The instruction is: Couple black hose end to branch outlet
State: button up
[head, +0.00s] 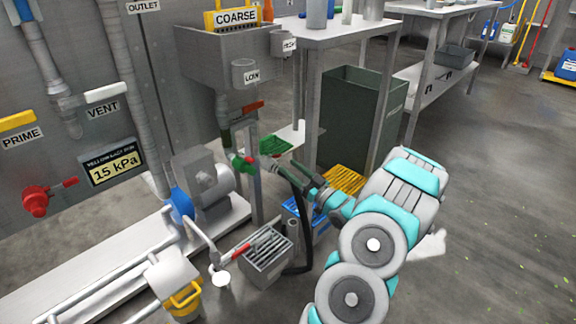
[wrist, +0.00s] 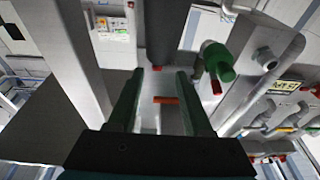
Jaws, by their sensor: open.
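The black hose (head: 303,235) rises from the floor beside the grey crate and bends left at its top. Its upper end lies close to the green valve fitting (head: 243,164), which looks like the branch outlet, under the sink; I cannot tell whether they touch. The green fitting with a red part also seems to show in the wrist view (wrist: 218,62), right of my fingers. My gripper (head: 303,178) is near the hose's upper part. In the wrist view its two green fingers (wrist: 158,98) stand apart, with a small orange-red piece beyond the gap. I cannot make out the hose end there.
A grey crate (head: 266,258) and a blue crate (head: 293,211) stand on the floor. A pump (head: 206,185) sits on the white bench (head: 120,262) at left. A dark green bin (head: 355,118) is behind my gripper. The floor at right is open.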

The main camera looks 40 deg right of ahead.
aim_at(280, 155)
jog(key=shift+w+a+r+n+g+y, duration=0.2)
jog(key=shift+w+a+r+g+y, duration=0.1)
jog(key=shift+r+g, duration=0.15)
jog(key=shift+w+a+r+n+g+y, duration=0.25)
jog(key=shift+r+g+y, duration=0.1)
jog(key=shift+g, duration=0.2)
jog(key=shift+s+d+r+m+g+h+p, duration=0.25)
jog(key=shift+r+g, duration=0.3)
jog(key=shift+g, duration=0.3)
jog(key=shift+s+d+r+m+g+h+p, duration=0.15)
jog(key=shift+r+g+h, duration=0.3)
jog(key=shift+g, duration=0.45)
jog(key=shift+s+d+r+m+g+h+p, duration=0.15)
jog(key=shift+d+r+g+h, duration=0.15)
jog(key=shift+r+g, duration=0.45)
jog(key=shift+f+b+x, duration=0.1)
jog(key=shift+b+x, duration=0.1)
jog(key=shift+x, duration=1.8)
jog(key=shift+f+b+x, duration=0.15)
jog(key=shift+x, duration=1.8)
jog(key=shift+s, duration=0.1)
jog(key=shift+c, duration=0.3)
grip_shut()
